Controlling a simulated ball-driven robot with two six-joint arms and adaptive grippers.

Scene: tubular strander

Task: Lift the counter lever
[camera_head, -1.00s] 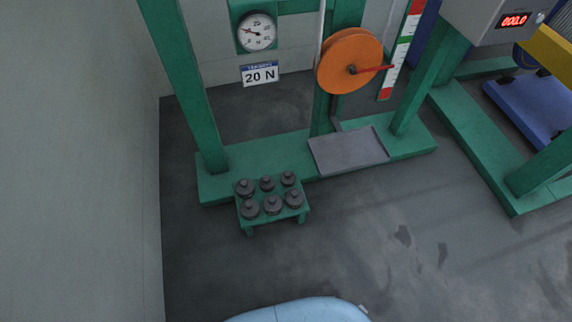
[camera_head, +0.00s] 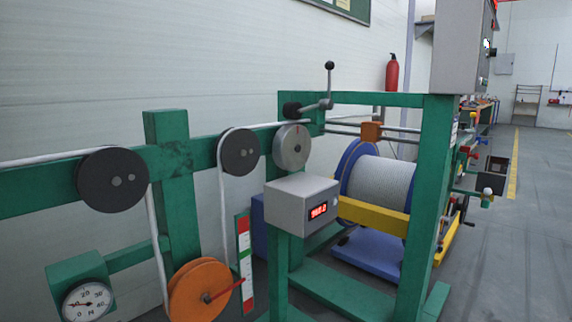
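A lever with a black ball knob (camera_head: 329,66) stands nearly upright on a grey crank arm (camera_head: 318,105), above the green frame. The crank arm runs left to a dark cylinder (camera_head: 291,109). A grey metal wheel (camera_head: 292,147) with a red mark sits just below it, against the white rope line. A grey counter box (camera_head: 302,202) with a red lit display (camera_head: 318,212) stands below the wheel on a green post. I take the knobbed lever as the counter lever. Neither of my grippers shows in this view.
Dark pulleys (camera_head: 113,180) guide the white rope at left. An orange wheel (camera_head: 198,290) and a dial gauge (camera_head: 87,302) are lower left. A white cable reel (camera_head: 380,183) stands behind a green post (camera_head: 428,200). Open floor (camera_head: 500,270) lies at right.

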